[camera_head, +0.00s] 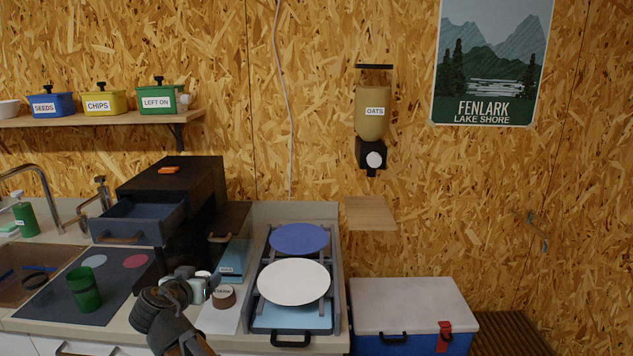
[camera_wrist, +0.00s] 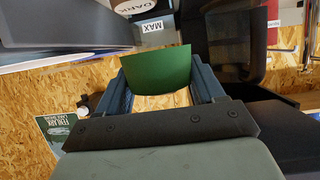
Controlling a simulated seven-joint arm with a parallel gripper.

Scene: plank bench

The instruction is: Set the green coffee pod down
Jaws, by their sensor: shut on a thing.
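My gripper (camera_head: 203,286) is over the counter, in front of the black machine and left of the plate rack. In the wrist view, its two fingers (camera_wrist: 162,82) are shut on the green coffee pod (camera_wrist: 157,68), which shows as a curved green piece between them. The pod cannot be made out in the head view, and I cannot tell its height above the counter.
A green cup (camera_head: 85,290) stands on the mat. A brown labelled container (camera_head: 224,298) is close to my gripper's right. An open drawer (camera_head: 135,221) juts out by the black machine (camera_head: 170,180). A white plate (camera_head: 294,282) and a blue plate (camera_head: 299,239) lie on the rack.

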